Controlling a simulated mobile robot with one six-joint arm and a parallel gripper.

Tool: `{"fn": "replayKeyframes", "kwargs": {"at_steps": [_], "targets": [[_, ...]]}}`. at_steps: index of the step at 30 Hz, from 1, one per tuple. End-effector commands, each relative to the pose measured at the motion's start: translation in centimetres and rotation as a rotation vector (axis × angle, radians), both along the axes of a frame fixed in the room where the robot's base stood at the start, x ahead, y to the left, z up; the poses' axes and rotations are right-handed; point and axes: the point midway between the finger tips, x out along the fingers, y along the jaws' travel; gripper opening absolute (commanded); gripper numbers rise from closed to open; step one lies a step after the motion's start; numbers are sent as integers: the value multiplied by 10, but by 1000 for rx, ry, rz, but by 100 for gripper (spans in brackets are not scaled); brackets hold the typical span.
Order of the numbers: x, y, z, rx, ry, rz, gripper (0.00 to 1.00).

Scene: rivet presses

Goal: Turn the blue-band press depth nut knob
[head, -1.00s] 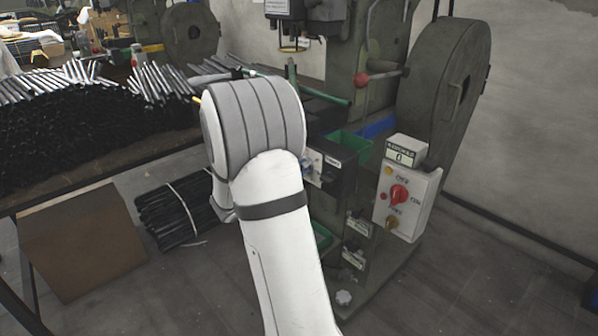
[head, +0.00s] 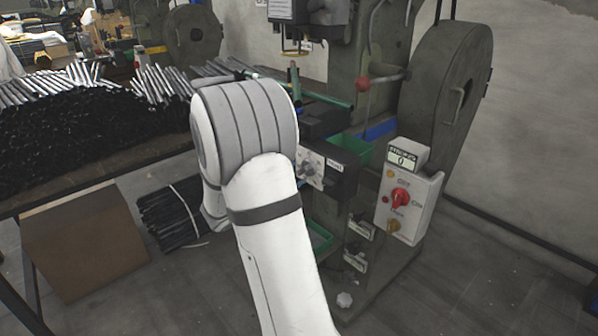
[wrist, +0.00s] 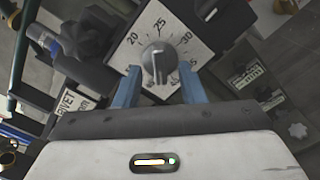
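A round grey knob (wrist: 158,60) with a raised grip bar sits on a white numbered dial plate (wrist: 188,24) in the wrist view. The dial plate also shows on a dark box of the green press in the head view (head: 311,166). No marking I can read names this knob as the depth nut. My gripper (wrist: 161,76) is open, with one blue finger at the lower left of the knob and one at the lower right. Contact with the knob is not visible. My arm hides the gripper in the head view. A blue strip (head: 381,129) shows on the press.
A dark star-shaped knob (wrist: 88,36) stands close left of the dial. A control box (head: 408,205) with a red switch is on the press's right. A table with stacked dark tubes (head: 90,125) is at left. Open floor lies at the lower right.

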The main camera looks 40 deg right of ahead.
Motion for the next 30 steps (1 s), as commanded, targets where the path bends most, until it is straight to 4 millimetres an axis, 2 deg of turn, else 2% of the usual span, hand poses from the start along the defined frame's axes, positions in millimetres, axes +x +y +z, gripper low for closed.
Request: {"fn": "replayKeyframes", "kwargs": {"at_steps": [4, 10, 27, 30], "targets": [[-1, 28, 2, 1, 2, 5, 36], [-3, 48, 0, 1, 2, 2, 36], [-4, 50, 0, 1, 1, -1, 36], [-10, 50, 11, 23, -8, -18, 36]]}}
